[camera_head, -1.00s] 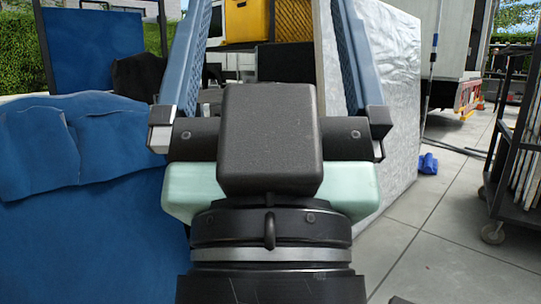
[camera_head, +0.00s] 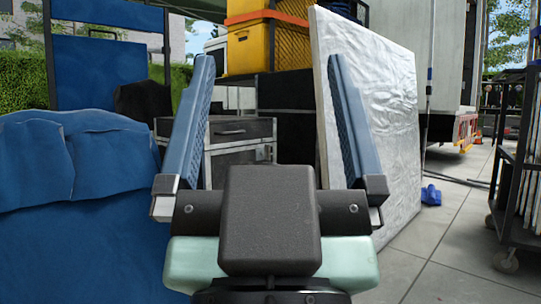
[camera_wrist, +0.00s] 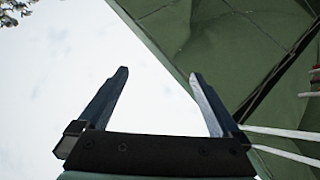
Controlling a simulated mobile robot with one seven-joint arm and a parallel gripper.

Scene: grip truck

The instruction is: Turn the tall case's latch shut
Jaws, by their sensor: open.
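My gripper (camera_head: 270,62) is open and empty, its two blue pads apart and pointing up and away in the head view. In the wrist view, my gripper (camera_wrist: 159,74) also shows open, with nothing between the pads. Beyond it in the head view stands a dark case with metal edging (camera_head: 240,160), partly behind my left finger and wrist. A small metal fitting (camera_head: 263,153) shows on its front; I cannot tell whether it is a latch or how it is turned. A black case (camera_head: 287,110) stands behind. I cannot tell which is the tall case.
A blue padded blanket (camera_head: 90,220) covers a bulky thing at the left. A silvery wrapped panel (camera_head: 385,120) leans right of the cases. Yellow crates (camera_head: 250,45) sit on top at the back. A wheeled rack (camera_head: 515,200) stands far right. Paving (camera_head: 430,265) is clear before it.

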